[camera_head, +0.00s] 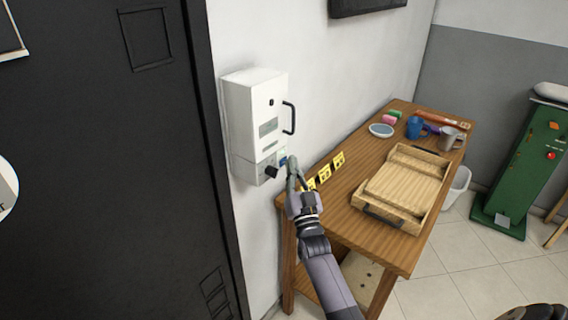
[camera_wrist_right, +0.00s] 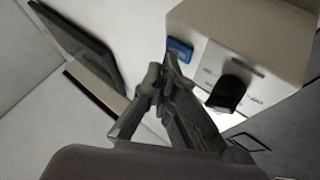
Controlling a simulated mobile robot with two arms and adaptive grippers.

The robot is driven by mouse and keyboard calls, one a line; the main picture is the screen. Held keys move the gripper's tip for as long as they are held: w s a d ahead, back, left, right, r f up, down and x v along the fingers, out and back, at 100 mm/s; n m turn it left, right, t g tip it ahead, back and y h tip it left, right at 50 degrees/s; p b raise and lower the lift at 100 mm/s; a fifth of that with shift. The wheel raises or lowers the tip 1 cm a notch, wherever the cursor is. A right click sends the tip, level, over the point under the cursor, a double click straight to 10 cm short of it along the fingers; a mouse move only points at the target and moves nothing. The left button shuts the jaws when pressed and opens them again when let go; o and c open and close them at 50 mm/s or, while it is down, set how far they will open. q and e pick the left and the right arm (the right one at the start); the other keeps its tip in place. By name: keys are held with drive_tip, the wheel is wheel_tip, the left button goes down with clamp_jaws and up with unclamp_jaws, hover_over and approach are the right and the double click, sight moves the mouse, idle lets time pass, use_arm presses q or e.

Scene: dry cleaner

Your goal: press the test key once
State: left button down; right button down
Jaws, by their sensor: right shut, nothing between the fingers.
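A white box (camera_head: 255,115) with a black handle is fixed to the wall, with a smaller unit (camera_head: 252,170) at its bottom. That unit carries a black knob (camera_head: 271,172) and a small blue key (camera_head: 283,161); the wrist view shows the blue key (camera_wrist_right: 180,49) and the knob (camera_wrist_right: 229,94) too. No label on the key is readable. My right gripper (camera_head: 292,164) is shut and empty, its fingertips (camera_wrist_right: 167,66) very close to the blue key. I cannot tell whether they touch it.
A dark door (camera_head: 100,180) is at left. A green machine (camera_head: 515,170) stands at far right.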

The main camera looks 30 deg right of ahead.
drive_tip(key=shift+w+a, duration=0.15)
drive_tip(key=shift+w, duration=0.15)
idle(0.7)
idle(0.3)
drive_tip(key=shift+s+d, duration=0.3)
drive_tip(key=shift+s, duration=0.4)
drive_tip(key=shift+s+p, duration=0.1)
drive_tip(key=shift+p, duration=0.2)
drive_tip(key=s, duration=0.1)
drive_tip(key=s+d+p, duration=0.1)
drive_tip(key=s, duration=0.1)
drive_tip(key=s+d, duration=0.1)
drive_tip(key=shift+s+p, duration=0.2)
drive_tip(key=shift+p, duration=0.2)
idle(0.4)
